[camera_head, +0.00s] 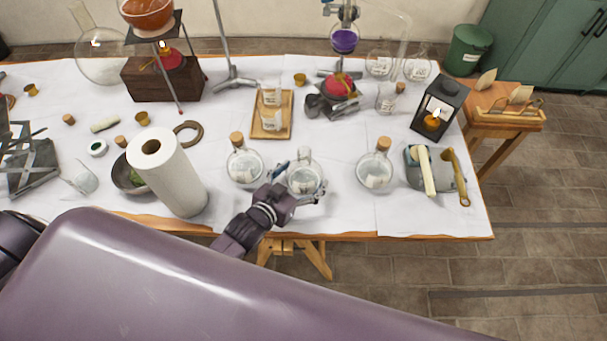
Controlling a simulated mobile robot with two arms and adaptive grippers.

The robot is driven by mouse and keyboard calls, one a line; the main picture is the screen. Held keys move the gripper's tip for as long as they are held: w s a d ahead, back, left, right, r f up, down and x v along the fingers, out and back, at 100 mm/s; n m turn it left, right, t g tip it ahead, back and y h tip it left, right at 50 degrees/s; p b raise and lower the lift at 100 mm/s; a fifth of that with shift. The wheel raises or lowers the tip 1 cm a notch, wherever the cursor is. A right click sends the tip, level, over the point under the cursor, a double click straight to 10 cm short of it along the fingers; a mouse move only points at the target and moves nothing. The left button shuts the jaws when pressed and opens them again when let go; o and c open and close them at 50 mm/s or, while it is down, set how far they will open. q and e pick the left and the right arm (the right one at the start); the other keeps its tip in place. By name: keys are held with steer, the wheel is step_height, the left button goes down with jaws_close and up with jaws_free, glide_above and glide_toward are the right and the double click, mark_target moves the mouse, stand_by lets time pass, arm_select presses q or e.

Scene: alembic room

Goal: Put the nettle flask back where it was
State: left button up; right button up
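Three round glass flasks with pale labels stand in a row near the table's front edge. The left flask (244,166) and the right flask (375,171) have corks. The middle flask (304,180) has no visible cork and looks upright. The labels are too small to read, so I cannot tell which is the nettle flask. My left gripper (300,182) is at the middle flask, with a finger on its left and another at its lower right. I cannot tell whether the fingers press on the glass or whether the flask is lifted. My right gripper is not in view.
A paper towel roll (167,174) stands left of the flasks. A wooden tray (258,129) with two labelled jars lies behind them. To the right are a lit lantern (437,107) and a grey container (435,176). Burner stands fill the back. Bare cloth lies between the middle and right flasks.

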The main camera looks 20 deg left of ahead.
arm_select(q)
steer(key=shift+o, duration=0.7)
steer(key=shift+s+r, duration=0.1)
steer(key=shift+r, duration=0.05)
steer(key=b+v, duration=0.1)
steer(key=v, duration=0.9)
steer(key=shift+s+a, duration=0.1)
steer(key=shift+s, duration=0.1)
steer(key=shift+s+a+r, duration=0.15)
steer(key=shift+s+r, duration=0.2)
steer(key=shift+s, duration=0.25)
steer(key=shift+s+f, duration=0.1)
